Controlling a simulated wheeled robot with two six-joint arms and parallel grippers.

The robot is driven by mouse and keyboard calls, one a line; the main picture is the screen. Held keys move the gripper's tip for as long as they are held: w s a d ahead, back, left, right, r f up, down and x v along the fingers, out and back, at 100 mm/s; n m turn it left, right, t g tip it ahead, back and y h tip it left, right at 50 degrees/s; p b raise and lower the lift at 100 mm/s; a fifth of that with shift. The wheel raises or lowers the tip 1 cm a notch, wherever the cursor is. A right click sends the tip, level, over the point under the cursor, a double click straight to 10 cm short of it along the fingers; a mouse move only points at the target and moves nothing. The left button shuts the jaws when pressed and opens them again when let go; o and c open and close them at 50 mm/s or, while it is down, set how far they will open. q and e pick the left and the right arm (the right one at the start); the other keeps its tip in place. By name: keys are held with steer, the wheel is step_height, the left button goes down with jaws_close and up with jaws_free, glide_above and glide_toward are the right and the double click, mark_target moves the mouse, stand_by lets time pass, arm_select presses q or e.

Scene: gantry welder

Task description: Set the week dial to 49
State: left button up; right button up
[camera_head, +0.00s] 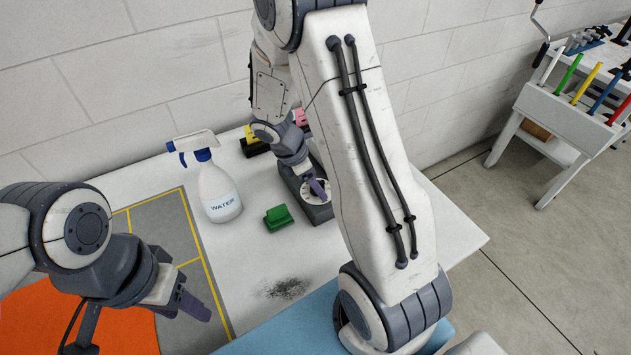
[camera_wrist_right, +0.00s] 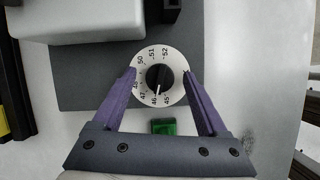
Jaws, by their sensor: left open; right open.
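The week dial (camera_wrist_right: 160,76) is a white disc with numbers from about 45 to 52 and a black knob at its centre. In the right wrist view a white line on the knob points down near 46. The dial sits on a dark grey base (camera_head: 321,212), partly hidden by my right arm in the head view. My right gripper (camera_wrist_right: 160,73) is open, with its purple fingers on either side of the dial; contact cannot be told. It also shows in the head view (camera_head: 318,187). My left gripper (camera_head: 192,305) is open and empty over the grey mat.
A white spray bottle (camera_head: 218,192) labelled WATER and a green block (camera_head: 278,217) stand left of the dial base. A black smudge (camera_head: 284,288) marks the white table. An orange sheet (camera_head: 120,318) lies at the left. A tool rack (camera_head: 560,115) stands off to the right.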

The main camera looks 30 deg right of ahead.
jaws_close()
steer(key=shift+m, duration=0.3)
steer(key=m+p, duration=0.1)
steer(key=m+g+p, duration=0.1)
steer(key=shift+w+r+m+y, duration=0.1)
steer(key=shift+r+m+y, duration=0.05)
steer(key=shift+m+y, duration=0.15)
steer(key=m+g+p, duration=0.1)
steer(key=m, duration=0.1)
steer(key=m+y+p, duration=0.1)
steer(key=m, duration=0.1)
steer(key=shift+w+d+m+g, duration=0.1)
steer(key=shift+d+m+g, duration=0.05)
steer(key=shift+m+g, duration=0.2)
steer(key=m+y, duration=0.1)
steer(key=m, duration=0.1)
steer(key=m+y+p, duration=0.1)
steer(key=m, duration=0.2)
steer(key=shift+w+d+g, duration=0.1)
steer(key=shift+g, duration=0.25)
steer(key=shift+d+m+y+p, duration=0.15)
steer(key=shift+m+y, duration=0.25)
steer(key=shift+m, duration=0.8)
steer(key=shift+m+y+p, duration=0.15)
steer(key=shift+m+y, duration=0.25)
steer(key=shift+m, duration=0.75)
